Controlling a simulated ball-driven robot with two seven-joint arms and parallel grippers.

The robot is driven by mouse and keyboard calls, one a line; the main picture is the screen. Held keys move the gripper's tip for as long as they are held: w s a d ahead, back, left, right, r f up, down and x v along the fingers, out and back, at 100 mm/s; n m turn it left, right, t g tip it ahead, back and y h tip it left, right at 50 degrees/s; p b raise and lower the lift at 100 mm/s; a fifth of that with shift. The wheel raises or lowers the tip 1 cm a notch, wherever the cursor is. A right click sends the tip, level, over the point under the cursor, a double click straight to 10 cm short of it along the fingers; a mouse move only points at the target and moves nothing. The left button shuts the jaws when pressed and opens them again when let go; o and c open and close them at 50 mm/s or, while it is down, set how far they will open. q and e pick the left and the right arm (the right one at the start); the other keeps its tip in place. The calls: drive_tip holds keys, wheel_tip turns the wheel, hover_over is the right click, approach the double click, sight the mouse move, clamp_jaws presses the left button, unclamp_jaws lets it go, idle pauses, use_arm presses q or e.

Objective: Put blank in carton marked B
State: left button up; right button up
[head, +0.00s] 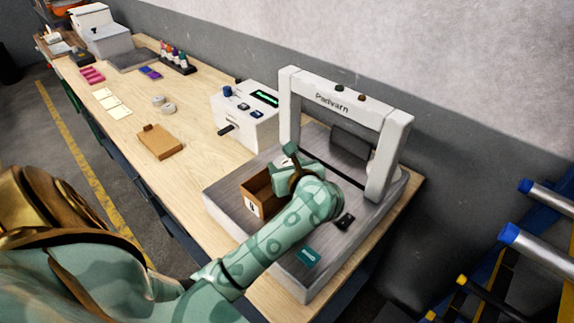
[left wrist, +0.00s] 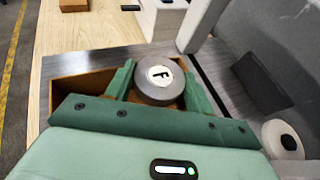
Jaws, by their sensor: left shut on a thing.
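An open brown carton (head: 256,188) stands on the grey metal bed of the arch-shaped machine. It has a small white label whose mark is too small to read. My left gripper (head: 289,164) is over the carton's far right side in the head view, partly hidden by my own wrist. In the left wrist view the gripper (left wrist: 157,88) is shut on a round grey blank (left wrist: 165,95) with a white disc and a dark letter on top. The carton (left wrist: 85,88) shows below and beside the fingers. I cannot tell whether the blank touches its floor. My right gripper is not in view.
The white arch (head: 341,103) marked "Padvarn" rises close behind the gripper. A control box (head: 245,117) stands left of it. A flat brown carton (head: 160,141), round pieces (head: 163,104) and pale cards (head: 110,102) lie along the bench. A dark tool (head: 345,221) lies on the bed's right.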

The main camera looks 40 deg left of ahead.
use_arm(q)
drive_tip(key=shift+f+b, duration=0.35)
drive_tip(key=shift+f, duration=0.15)
drive_tip(key=o, duration=0.8)
